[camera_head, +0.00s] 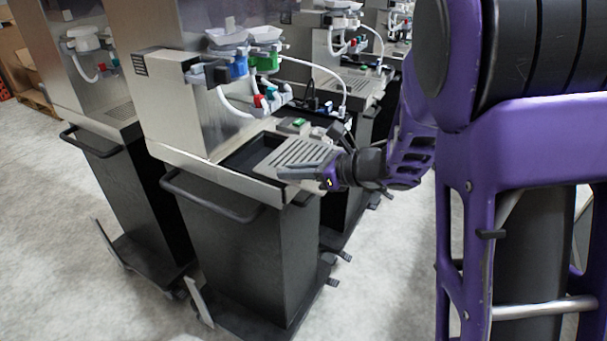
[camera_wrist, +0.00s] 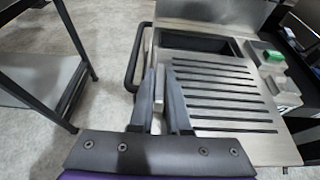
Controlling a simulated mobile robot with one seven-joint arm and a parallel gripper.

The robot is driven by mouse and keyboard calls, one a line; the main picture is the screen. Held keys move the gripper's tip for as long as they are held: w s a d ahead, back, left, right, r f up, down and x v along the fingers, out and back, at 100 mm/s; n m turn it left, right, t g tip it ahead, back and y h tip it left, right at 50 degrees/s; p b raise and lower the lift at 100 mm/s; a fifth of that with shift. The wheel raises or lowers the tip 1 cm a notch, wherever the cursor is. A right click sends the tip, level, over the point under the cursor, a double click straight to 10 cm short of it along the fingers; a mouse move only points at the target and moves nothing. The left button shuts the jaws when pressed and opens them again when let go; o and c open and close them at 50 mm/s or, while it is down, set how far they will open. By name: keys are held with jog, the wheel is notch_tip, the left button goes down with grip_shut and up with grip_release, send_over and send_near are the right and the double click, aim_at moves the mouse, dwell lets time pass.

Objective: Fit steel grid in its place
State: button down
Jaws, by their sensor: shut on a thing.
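The steel grid (camera_head: 298,153) is a flat slotted plate at the dispenser's front shelf. It also shows in the wrist view (camera_wrist: 222,97), its slots running across. My gripper (camera_head: 318,176) is shut on the grid's near edge; in the wrist view my two fingers (camera_wrist: 161,98) stand on either side of a narrow light strip at that edge. The grid covers part of the dark recess (camera_head: 243,156) in the shelf. Some of the recess (camera_wrist: 203,44) stays open beyond the grid in the wrist view. Whether the grid touches the shelf cannot be told.
A small block with a green top (camera_wrist: 271,58) sits beside the grid. Tubes and colored valves (camera_head: 258,98) hang above the shelf. A black handle bar (camera_head: 215,206) sticks out in front. Other dispensers (camera_head: 95,100) stand on both sides.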

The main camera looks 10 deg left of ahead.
jog(key=shift+w+a+p, duration=0.25)
jog(key=shift+w+a, duration=0.4)
jog(key=shift+a, duration=0.9)
jog(key=shift+w+a+p, duration=0.25)
jog(key=shift+w+a, duration=0.35)
jog(key=shift+a, duration=0.9)
jog(key=shift+w+a+p, duration=0.25)
jog(key=shift+w+a, duration=0.4)
jog(key=shift+a, duration=0.9)
jog(key=shift+b, duration=0.55)
jog(key=shift+f, duration=0.7)
jog(key=c, duration=0.8)
grip_release()
jog(key=shift+d, duration=0.15)
